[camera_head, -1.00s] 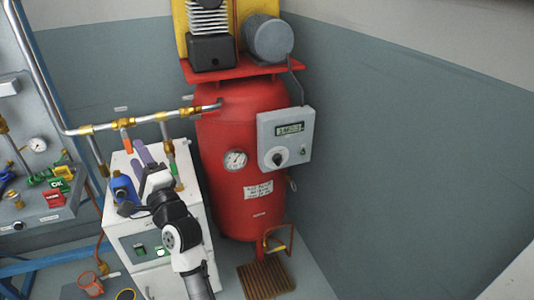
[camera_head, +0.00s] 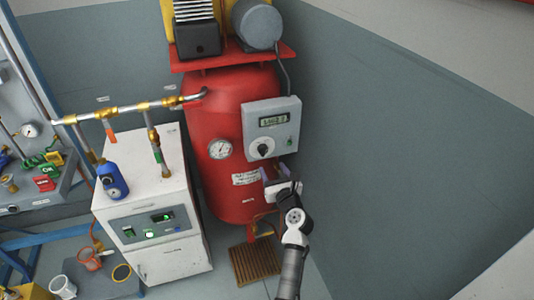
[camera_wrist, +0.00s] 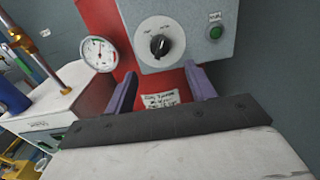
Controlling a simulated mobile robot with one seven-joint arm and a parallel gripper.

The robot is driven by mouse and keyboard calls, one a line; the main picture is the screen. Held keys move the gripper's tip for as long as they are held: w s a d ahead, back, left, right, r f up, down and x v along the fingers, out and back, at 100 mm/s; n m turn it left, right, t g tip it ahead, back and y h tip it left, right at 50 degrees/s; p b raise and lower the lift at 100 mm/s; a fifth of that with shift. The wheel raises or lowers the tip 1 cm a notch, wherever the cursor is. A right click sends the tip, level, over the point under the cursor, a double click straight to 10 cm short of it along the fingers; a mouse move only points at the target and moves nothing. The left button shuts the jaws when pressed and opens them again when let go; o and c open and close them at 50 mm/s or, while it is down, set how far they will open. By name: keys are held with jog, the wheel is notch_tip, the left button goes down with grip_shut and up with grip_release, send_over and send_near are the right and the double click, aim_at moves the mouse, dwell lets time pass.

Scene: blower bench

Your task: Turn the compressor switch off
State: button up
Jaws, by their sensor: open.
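The compressor is a red upright tank (camera_head: 225,115) with a grey control box (camera_head: 272,142) on its right front. The switch is a round black knob (camera_head: 263,149) low on the box, below a lit display (camera_head: 273,121). In the wrist view the knob (camera_wrist: 159,45) sits on a pale dial with printed marks too small to read. My gripper (camera_head: 279,172) is just below the box, its fingers pointing up at it. In the wrist view its purple fingers (camera_wrist: 160,90) are apart and empty, with the knob ahead, above and between them.
A green button (camera_wrist: 215,32) is right of the knob. A pressure gauge (camera_head: 220,149) is on the tank to the left. A white cabinet (camera_head: 150,205) with pipes above stands left. A wooden slatted mat (camera_head: 254,262) lies below. Free room is to the right.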

aim_at(265, 153)
jog(key=x, duration=0.9)
jog(key=shift+c, duration=0.4)
jog(key=c, duration=0.9)
jog(key=shift+f+n, duration=0.1)
jog(key=shift+n, duration=0.3)
jog(key=n+b, duration=0.3)
jog(key=n, duration=0.2)
jog(key=shift+f, duration=0.1)
jog(key=n+b, duration=0.3)
jog(key=n, duration=0.3)
jog(key=shift+d, duration=0.1)
jog(key=shift+r, duration=0.2)
